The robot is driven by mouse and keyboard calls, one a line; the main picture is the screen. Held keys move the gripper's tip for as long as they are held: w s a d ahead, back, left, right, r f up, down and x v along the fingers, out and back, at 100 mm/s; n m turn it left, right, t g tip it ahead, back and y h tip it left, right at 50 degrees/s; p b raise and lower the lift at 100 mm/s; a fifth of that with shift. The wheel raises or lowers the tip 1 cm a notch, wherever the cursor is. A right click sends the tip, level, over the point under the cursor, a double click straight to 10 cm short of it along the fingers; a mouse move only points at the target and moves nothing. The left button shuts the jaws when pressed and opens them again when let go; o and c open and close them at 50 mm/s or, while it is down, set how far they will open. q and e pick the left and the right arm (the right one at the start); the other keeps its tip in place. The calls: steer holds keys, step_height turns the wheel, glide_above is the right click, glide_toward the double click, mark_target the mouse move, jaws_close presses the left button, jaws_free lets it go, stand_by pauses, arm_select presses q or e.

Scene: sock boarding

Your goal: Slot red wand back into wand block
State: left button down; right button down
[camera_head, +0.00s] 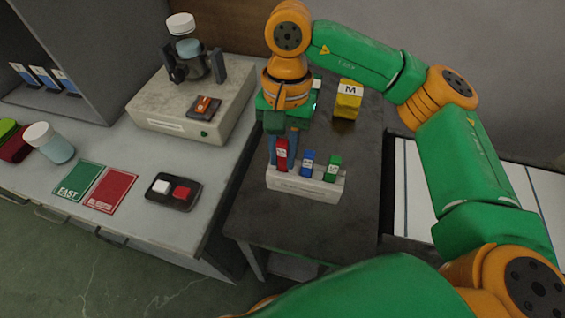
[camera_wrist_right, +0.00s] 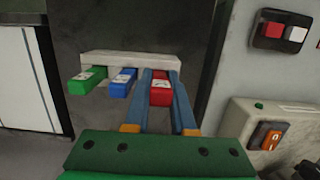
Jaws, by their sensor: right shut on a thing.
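The white wand block (camera_head: 300,187) stands on the dark table. A blue wand (camera_head: 308,163) and a green wand (camera_head: 333,168) stand upright in it, middle and right. My right gripper (camera_head: 282,158) comes down from above and is shut on the red wand (camera_head: 281,153), over the block's left end. The red wand is upright and its top stands a little higher than the others. In the right wrist view the red wand (camera_wrist_right: 161,92) lies between my two blue fingers, in line with the block (camera_wrist_right: 128,58). I cannot tell how deep its lower end sits. My left gripper is out of view.
A yellow block marked M (camera_head: 348,100) stands behind on the dark table (camera_head: 357,200). On the left counter are a tray with white and red buttons (camera_head: 173,192), green and red cards, a machine (camera_head: 190,113) and capped jars.

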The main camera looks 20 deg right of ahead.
steer(key=shift+w, duration=0.35)
steer(key=c, duration=1)
jaws_free()
steer(key=shift+w+d+f, duration=0.15)
steer(key=shift+w+d, duration=0.05)
steer(key=shift+w, duration=0.1)
steer(key=shift+s+a+r, duration=0.1)
steer(key=shift+s+r, duration=0.1)
steer(key=shift+s, duration=0.05)
steer(key=shift+w+r, duration=0.1)
steer(key=shift+r, duration=0.2)
step_height(320, 180, up, 11)
steer(key=w+d+p, duration=0.1)
steer(key=p, duration=0.2)
steer(key=shift+w, duration=0.2)
